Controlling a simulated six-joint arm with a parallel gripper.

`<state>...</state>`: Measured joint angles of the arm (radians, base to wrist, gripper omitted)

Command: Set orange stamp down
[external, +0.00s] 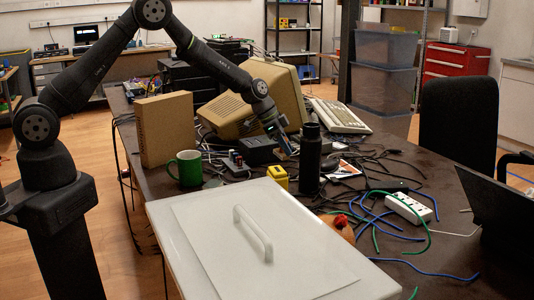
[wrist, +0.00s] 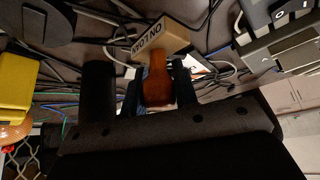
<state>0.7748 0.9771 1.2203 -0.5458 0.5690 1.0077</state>
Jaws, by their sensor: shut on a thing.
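My gripper (external: 284,142) is over the cluttered dark table, left of the black bottle, pointing down. In the wrist view, my gripper (wrist: 160,98) is shut on the orange stamp (wrist: 158,80). The stamp's orange-brown handle is between the fingers. Its pale wooden block (wrist: 162,40), with dark lettering on its side, sticks out beyond the fingertips. Cables and a white paper show behind it. In the external view the stamp is too small to make out clearly. I cannot tell whether the block touches the table.
Close by stand the black bottle (external: 310,160), a yellow block-like object (external: 278,175), a black boxy device (external: 261,150) and a green mug (external: 187,167). Cables cover much of the table (external: 440,262). A large white lidded box (external: 215,240) fills the front. A power strip (external: 408,208) lies right.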

